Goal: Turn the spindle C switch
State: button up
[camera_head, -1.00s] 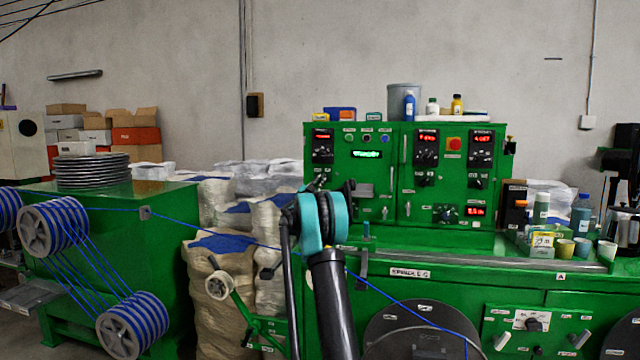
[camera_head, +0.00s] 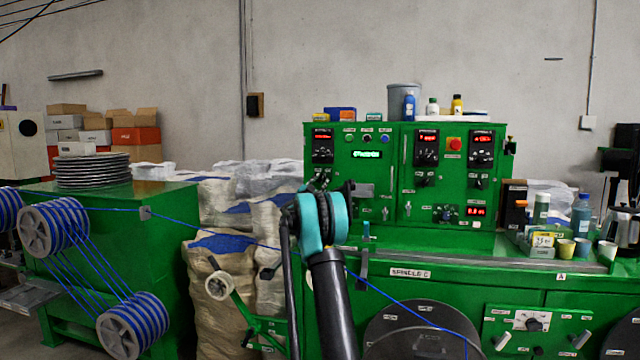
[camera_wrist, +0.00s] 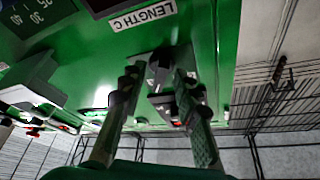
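My gripper (camera_wrist: 157,82) has its two dark fingers apart in the wrist view, which sees the panel upside down. A small dark switch-like part (camera_wrist: 159,72) shows between the fingertips on the green panel, beneath the "LENGTH C" label (camera_wrist: 143,16). I cannot read a label naming it the spindle C switch, nor tell whether the fingers touch it. In the head view my gripper is mostly hidden behind my teal wrist joint, before the left part of the green control cabinet (camera_head: 385,230). A "SPINDLE C" label (camera_head: 410,273) is on the bench front.
A blue cable (camera_head: 390,297) runs across behind my arm from the reels (camera_head: 55,228) at left. Cups, bottles and a metal jug (camera_head: 608,226) stand on the bench at right. Wrapped sacks (camera_head: 225,265) stand left of my arm.

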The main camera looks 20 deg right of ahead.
jog(key=v, duration=1.2)
jog(key=shift+a, duration=0.1)
